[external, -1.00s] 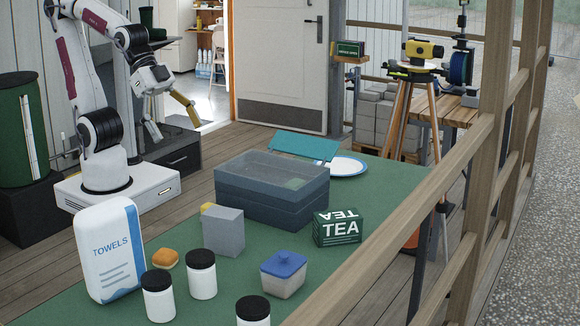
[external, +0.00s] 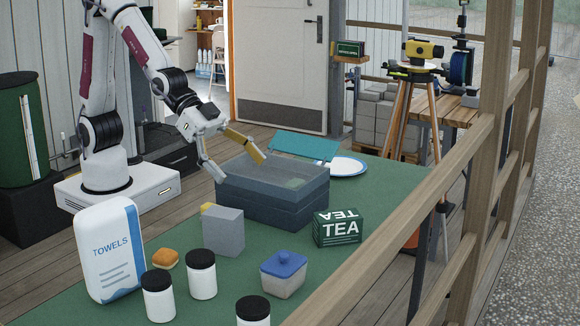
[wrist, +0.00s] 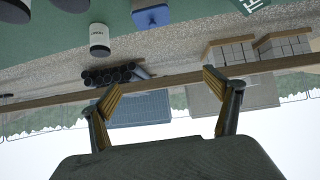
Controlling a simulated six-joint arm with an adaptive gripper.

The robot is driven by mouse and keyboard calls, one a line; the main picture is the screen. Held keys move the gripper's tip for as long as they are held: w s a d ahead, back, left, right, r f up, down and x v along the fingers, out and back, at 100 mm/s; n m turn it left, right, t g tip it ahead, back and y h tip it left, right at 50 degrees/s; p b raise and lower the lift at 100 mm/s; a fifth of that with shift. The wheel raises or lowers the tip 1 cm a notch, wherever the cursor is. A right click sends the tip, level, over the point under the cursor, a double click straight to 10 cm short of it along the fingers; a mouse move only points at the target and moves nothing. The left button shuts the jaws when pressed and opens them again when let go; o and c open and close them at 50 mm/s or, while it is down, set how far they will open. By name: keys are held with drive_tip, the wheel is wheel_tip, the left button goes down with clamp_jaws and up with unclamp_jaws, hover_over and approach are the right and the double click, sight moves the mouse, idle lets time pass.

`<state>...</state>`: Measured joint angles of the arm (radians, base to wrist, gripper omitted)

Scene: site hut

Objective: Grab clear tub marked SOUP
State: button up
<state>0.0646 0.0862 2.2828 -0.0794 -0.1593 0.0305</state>
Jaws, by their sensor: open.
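A clear tub with a blue lid (external: 284,274) stands on the green table, front and right of centre. No SOUP marking is readable on it from here. In the wrist view its blue lid (wrist: 151,17) shows at the top edge, past my fingers. My gripper (external: 241,167) is open and empty, in front of the dark crate's upper left part in the picture, well away from the tub. In the wrist view the two fingers stand wide apart (wrist: 160,86).
A dark blue-grey crate (external: 262,212) stands between my arm and the tub. A TEA box (external: 338,229), a grey box (external: 222,232), a TOWELS pack (external: 106,250), a bun (external: 165,258) and black-lidded jars (external: 202,277) share the table. A wooden rail (external: 400,222) runs along the right.

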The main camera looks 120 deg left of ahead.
drive_tip(key=w+f+t, duration=0.2)
drive_tip(key=w+f, duration=0.4)
drive_tip(key=w, duration=0.2)
drive_tip(key=t, duration=0.1)
hover_over(283, 255)
drive_tip(key=shift+y, duration=0.3)
drive_tip(key=f, duration=0.4)
drive_tip(key=shift+s+a+f, duration=0.1)
drive_tip(key=shift+s+f, duration=0.1)
drive_tip(key=shift+s, duration=0.2)
drive_tip(key=shift+w+f, duration=0.4)
drive_tip(key=shift+f, duration=0.15)
drive_tip(key=shift+f, duration=2.9)
